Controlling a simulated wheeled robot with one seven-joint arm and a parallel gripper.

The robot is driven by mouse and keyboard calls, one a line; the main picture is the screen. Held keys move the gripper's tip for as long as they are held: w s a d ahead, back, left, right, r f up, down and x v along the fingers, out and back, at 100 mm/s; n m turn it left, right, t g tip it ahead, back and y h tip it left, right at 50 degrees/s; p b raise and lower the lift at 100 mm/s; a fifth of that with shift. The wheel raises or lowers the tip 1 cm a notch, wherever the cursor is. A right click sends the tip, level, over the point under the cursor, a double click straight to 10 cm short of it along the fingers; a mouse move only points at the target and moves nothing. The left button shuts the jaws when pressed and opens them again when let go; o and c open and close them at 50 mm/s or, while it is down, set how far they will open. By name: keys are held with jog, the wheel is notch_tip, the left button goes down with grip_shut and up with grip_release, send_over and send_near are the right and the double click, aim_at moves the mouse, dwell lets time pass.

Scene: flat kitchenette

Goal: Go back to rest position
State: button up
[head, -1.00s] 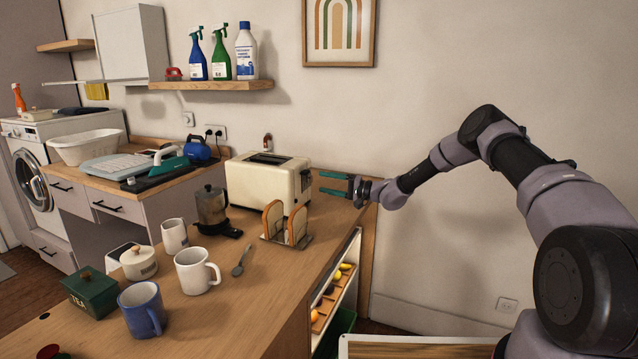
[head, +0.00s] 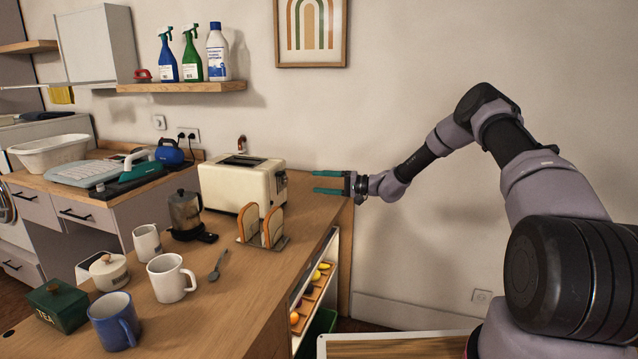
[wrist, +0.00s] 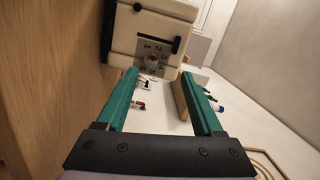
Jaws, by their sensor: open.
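My gripper (head: 328,182) is open and empty, with its two green fingers pointing left. In the head view it is to the right of the cream toaster (head: 240,184), over the far right end of the wooden counter (head: 240,275), apart from the toaster. In the wrist view the green fingers (wrist: 165,98) are spread with nothing between them. The toaster's side with its dial and lever (wrist: 155,35) shows ahead of the fingers there. My arm reaches in from the right.
A toast rack (head: 262,240) with bread stands in front of the toaster. A moka pot (head: 185,212), white mug (head: 170,278), blue mug (head: 113,322) and green tea box (head: 57,305) stand on the counter. A shelf (head: 182,87) holds bottles.

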jog(key=s+d+r+n+g+h, duration=0.1)
jog(key=s+d+r+h, duration=0.35)
jog(key=s+r, duration=0.6)
jog(key=s+d+r+n+g+h, duration=0.1)
jog(key=s+d+r+g+h, duration=0.3)
jog(key=s+r, duration=0.65)
jog(key=s+d+r+m+t+h, duration=0.2)
jog(key=s+d, duration=0.5)
jog(key=s, duration=0.4)
jog(key=s+d+r+m+t+h, duration=0.3)
jog(key=s+d+r+t+h, duration=0.2)
jog(key=s, duration=0.7)
jog(key=d+r+t, duration=0.1)
jog(key=d, duration=0.1)
jog(key=shift+s+d+r+m, duration=0.3)
jog(key=shift+d+r, duration=0.05)
jog(key=shift+r, duration=0.05)
